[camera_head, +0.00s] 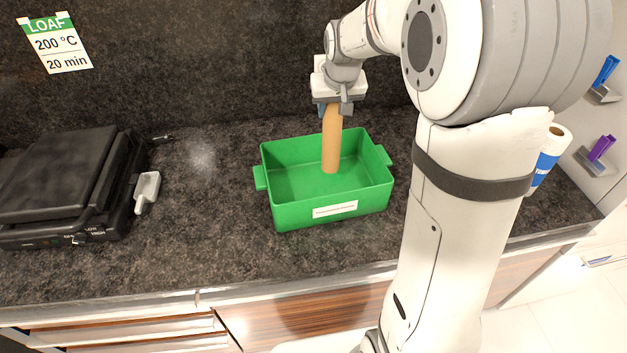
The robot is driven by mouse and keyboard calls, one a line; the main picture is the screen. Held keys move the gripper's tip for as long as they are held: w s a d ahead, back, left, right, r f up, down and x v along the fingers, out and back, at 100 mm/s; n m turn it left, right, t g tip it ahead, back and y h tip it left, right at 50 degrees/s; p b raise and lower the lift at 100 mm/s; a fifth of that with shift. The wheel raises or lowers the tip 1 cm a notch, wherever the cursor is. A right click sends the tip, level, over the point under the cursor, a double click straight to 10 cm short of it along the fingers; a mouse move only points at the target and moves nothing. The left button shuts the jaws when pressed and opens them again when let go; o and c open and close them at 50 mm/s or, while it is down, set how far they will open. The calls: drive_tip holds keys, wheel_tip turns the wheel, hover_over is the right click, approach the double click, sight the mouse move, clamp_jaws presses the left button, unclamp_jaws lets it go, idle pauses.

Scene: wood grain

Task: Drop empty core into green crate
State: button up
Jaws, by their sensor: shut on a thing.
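The empty core (332,140) is a long tan cardboard tube, held upright. My gripper (333,103) is shut on its upper end, above the green crate (328,211). The lower end of the core shows against the inside of the crate; I cannot tell whether it touches the crate's floor. The crate is an open rectangular box with side handles and a white label on its front wall. Its visible inside holds nothing else.
A black appliance (62,185) and a small white scoop (147,192) are on the counter at the left. A paper roll with a blue wrap (548,160) stands at the right, partly behind my arm. Dark counter (200,250) is free between appliance and crate.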

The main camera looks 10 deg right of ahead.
sight(335, 122)
wheel_tip(335, 122, down, 8)
drive_tip(key=b, duration=0.4)
idle(0.3)
drive_tip(key=o, duration=1.2)
drive_tip(key=shift+b+v, duration=0.65)
drive_tip(key=shift+v, duration=3.15)
drive_tip(key=shift+w, duration=0.1)
